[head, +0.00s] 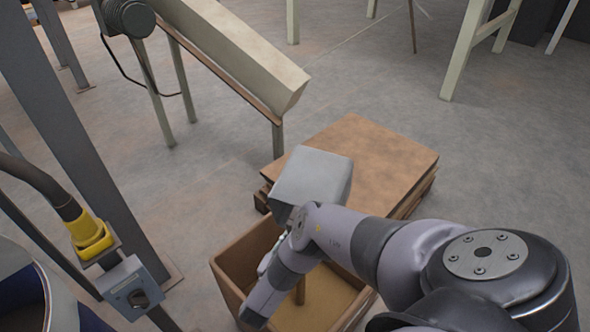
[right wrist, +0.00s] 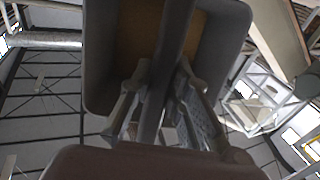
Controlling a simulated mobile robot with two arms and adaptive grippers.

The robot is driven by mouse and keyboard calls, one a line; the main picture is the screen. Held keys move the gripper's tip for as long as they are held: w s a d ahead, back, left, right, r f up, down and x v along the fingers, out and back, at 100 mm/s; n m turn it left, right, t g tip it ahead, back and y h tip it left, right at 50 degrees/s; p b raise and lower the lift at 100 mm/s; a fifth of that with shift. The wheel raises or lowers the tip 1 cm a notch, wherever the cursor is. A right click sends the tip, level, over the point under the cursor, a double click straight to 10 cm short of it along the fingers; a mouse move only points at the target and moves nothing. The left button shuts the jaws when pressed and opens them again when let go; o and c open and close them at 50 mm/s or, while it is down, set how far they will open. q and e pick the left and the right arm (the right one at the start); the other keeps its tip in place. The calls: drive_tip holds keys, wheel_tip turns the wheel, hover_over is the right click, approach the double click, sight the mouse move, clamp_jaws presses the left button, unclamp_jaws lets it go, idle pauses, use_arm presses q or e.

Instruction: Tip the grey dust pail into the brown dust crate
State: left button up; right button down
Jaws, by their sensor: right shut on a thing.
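The grey dust pail (head: 318,172) is held up over the far end of the brown dust crate (head: 231,287) in the head view. It looks tilted. My right gripper (right wrist: 162,72) is shut on it; in the right wrist view its fingers close from both sides on a grey bar across the pail (right wrist: 105,60). A brown patch shows inside the pail. The crate is open, with a tan layer on its floor. A narrow brown upright shape shows in it; I cannot tell what it is. My right arm hides part of the crate. My left gripper is not in view.
A brown board-topped pallet stack (head: 375,160) stands just behind the crate. A sloping beige chute (head: 235,55) on legs is at upper left. A grey post (head: 70,150) and a yellow fitting (head: 90,236) stand at left. The grey floor between is clear.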

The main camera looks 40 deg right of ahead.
drive_tip(key=shift+s+a+f+h, duration=0.1)
drive_tip(key=shift+a+f+h, duration=0.1)
drive_tip(key=shift+h, duration=0.2)
drive_tip(key=shift+a+f+b, duration=0.15)
drive_tip(key=shift+b, duration=0.15)
drive_tip(key=shift+s+a+f+t+h+b, duration=0.15)
drive_tip(key=shift+a+f+t+h+b, duration=0.2)
drive_tip(key=shift+f+h+b, duration=0.45)
drive_tip(key=shift+s+a+f+t+h+b, duration=0.2)
drive_tip(key=shift+t+h+b, duration=0.3)
drive_tip(key=shift+b, duration=0.65)
drive_tip(key=shift+s+a+f+t+h+b, duration=0.1)
drive_tip(key=shift+a+f+t+h+b, duration=0.2)
drive_tip(key=shift+f+h+b, duration=0.5)
drive_tip(key=shift+r, duration=0.4)
